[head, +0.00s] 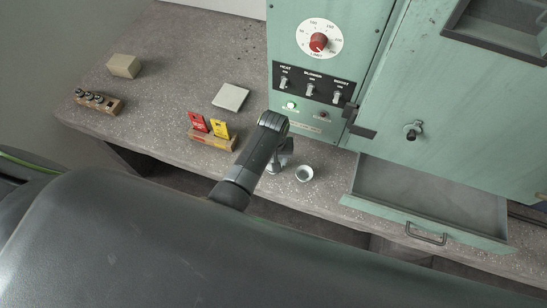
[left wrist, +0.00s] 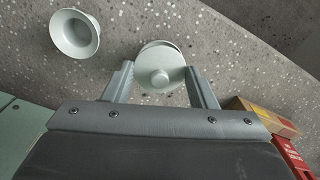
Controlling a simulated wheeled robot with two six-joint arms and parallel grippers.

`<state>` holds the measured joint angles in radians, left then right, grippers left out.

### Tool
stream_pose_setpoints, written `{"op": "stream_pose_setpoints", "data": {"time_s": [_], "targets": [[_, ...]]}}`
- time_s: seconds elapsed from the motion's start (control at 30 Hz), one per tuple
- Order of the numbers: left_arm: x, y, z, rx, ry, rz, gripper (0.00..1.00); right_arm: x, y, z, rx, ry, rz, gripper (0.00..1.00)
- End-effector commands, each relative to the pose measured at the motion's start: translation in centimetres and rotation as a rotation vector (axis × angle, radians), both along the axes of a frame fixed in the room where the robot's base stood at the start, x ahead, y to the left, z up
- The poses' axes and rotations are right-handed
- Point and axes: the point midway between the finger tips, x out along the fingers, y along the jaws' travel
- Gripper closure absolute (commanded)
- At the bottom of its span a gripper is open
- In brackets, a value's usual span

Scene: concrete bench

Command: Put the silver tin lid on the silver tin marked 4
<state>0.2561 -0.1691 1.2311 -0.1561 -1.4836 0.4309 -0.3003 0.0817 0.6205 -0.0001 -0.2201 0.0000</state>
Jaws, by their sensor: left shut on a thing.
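My left gripper (head: 281,156) is at the bench front and also shows in the left wrist view (left wrist: 160,66). Its fingers are shut on the silver tin lid (left wrist: 161,77), a pale disc with a round knob facing the camera. A second pale rim shows just behind the lid; I cannot tell whether it is part of the lid or something beneath. A pale, open, empty tin (head: 304,173) stands right of the gripper, apart from it. In the left wrist view this tin (left wrist: 75,34) is at upper left. No number 4 is readable. My right gripper is not in view.
A wooden block with red and yellow cards (head: 211,141) stands left of the gripper, with a pale square tile (head: 231,97) behind. A teal cabinet (head: 300,135) stands close behind, its drawer (head: 430,215) open at right. A small rack (head: 97,101) and block (head: 125,66) sit far left.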

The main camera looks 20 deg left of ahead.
Motion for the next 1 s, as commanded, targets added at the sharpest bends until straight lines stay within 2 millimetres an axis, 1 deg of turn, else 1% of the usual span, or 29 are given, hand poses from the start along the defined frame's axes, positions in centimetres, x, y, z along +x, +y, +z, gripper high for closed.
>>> {"op": "stream_pose_setpoints", "data": {"time_s": [0.27, 1.0], "targets": [[0.0, 0.0, -0.2, 0.000, 0.000, 0.000, 0.69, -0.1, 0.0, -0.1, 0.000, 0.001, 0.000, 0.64], [0.0, 0.0, -1.8, 0.000, 0.000, 0.000, 0.69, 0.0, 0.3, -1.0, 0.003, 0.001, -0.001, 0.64]]}}
